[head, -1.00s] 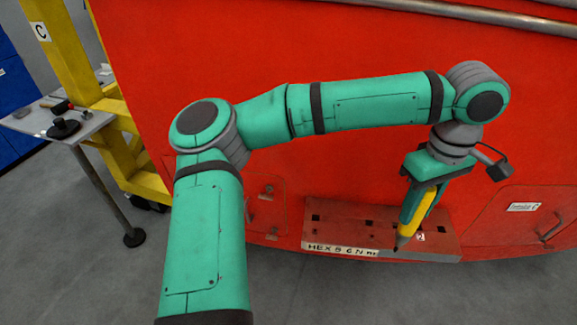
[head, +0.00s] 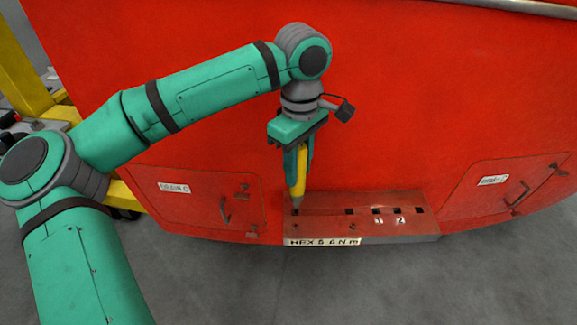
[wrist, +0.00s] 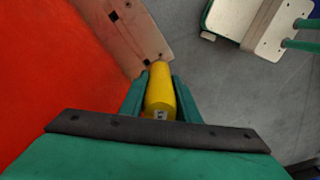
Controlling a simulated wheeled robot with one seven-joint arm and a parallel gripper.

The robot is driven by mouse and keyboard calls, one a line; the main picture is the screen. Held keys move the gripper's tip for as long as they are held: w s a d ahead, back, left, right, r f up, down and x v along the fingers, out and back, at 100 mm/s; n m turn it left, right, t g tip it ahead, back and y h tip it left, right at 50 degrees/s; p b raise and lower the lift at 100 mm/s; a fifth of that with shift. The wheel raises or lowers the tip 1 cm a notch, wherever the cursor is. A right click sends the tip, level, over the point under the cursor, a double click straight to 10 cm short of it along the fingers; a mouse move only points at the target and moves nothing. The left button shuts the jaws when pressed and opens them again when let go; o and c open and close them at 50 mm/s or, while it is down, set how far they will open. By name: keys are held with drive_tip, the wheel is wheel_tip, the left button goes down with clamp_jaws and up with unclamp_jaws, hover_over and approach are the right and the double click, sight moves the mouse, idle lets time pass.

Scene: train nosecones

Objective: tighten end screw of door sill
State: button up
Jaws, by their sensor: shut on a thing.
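The red-brown door sill (head: 325,220) projects from the foot of the red wall, with square dark holes along its top and small screws near its front edge. In the wrist view the sill (wrist: 128,38) runs along the top, with a dark hole and small dark dots. My gripper (head: 298,172) is above the sill's left end, shut on a yellow driver (head: 298,185) that points down. Its tip is over or at the leftmost dark spot; I cannot tell whether it touches. The driver (wrist: 160,92) hides its own tip in the wrist view.
A label (head: 322,242) reading roughly "HEX 5 6 N m" is on the sill's front. Hatches with handles flank the sill, left (head: 210,200) and right (head: 505,195). A yellow frame (head: 22,75) stands at far left. Grey floor in front is clear.

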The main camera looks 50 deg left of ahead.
sight(297, 190)
drive_tip(key=shift+f, duration=0.1)
idle(0.4)
drive_tip(key=shift+w+d+f, duration=0.1)
drive_tip(key=shift+w+f, duration=0.05)
drive_tip(key=shift+f, duration=1.8)
drive_tip(key=shift+s+f, duration=0.3)
drive_tip(key=shift+f, duration=0.45)
drive_tip(key=shift+w, duration=0.2)
drive_tip(key=shift+f, duration=0.3)
drive_tip(key=shift+s, duration=0.15)
drive_tip(key=shift+f, duration=0.5)
idle(1.2)
drive_tip(key=shift+r, duration=0.1)
